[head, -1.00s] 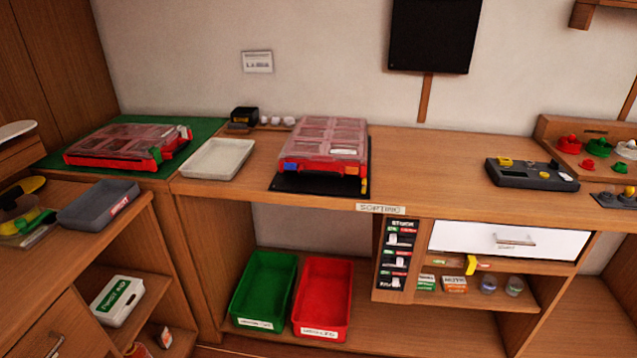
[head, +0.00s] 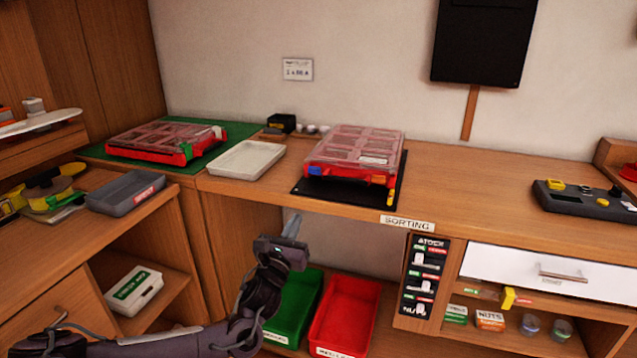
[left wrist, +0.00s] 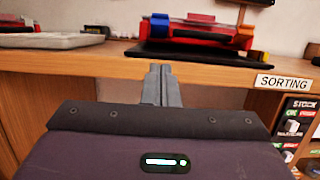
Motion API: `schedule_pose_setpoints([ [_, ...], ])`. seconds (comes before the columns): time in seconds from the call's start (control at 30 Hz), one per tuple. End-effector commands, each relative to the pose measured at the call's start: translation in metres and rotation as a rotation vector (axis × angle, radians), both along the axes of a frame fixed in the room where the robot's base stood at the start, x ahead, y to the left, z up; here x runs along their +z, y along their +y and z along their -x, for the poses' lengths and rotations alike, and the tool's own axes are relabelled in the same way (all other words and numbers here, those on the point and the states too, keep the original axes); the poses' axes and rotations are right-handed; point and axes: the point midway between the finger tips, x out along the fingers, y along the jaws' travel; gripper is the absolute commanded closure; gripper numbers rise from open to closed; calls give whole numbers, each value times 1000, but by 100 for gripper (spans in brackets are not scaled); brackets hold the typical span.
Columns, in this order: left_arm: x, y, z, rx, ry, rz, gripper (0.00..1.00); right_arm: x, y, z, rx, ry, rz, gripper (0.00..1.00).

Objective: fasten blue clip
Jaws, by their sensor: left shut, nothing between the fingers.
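A red organizer case with a clear lid (head: 352,150) lies on a black mat (head: 345,193) on the bench. Its blue clip (head: 315,170) is at the left of its front edge, with an orange-red clip (head: 379,180) at the right. In the left wrist view the blue clip (left wrist: 160,25) stands a little proud of the front, beyond my fingertips. My left gripper (head: 293,225) is shut and empty, in front of the bench edge and below the case, apart from it; its fingers also show in the left wrist view (left wrist: 160,70). My right gripper is not in view.
A second red case (head: 165,143) lies on a green mat (head: 235,130) at the left. A white tray (head: 247,159) sits between the cases. The bench's front edge, with a SORTING label (head: 407,223), lies close to my gripper. Green and red bins (head: 345,315) stand below.

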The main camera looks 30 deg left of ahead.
Motion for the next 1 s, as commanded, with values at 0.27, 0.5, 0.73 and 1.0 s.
schedule_pose_setpoints([
  [0.27,1,2,-5,1,-1,2,100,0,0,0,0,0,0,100],
  [0.5,12,11,-41,3,-3,4,100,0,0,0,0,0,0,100],
  [0.73,24,23,-87,4,-3,4,100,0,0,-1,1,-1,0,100],
  [1.0,53,28,-110,0,0,4,100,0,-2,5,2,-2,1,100],
])
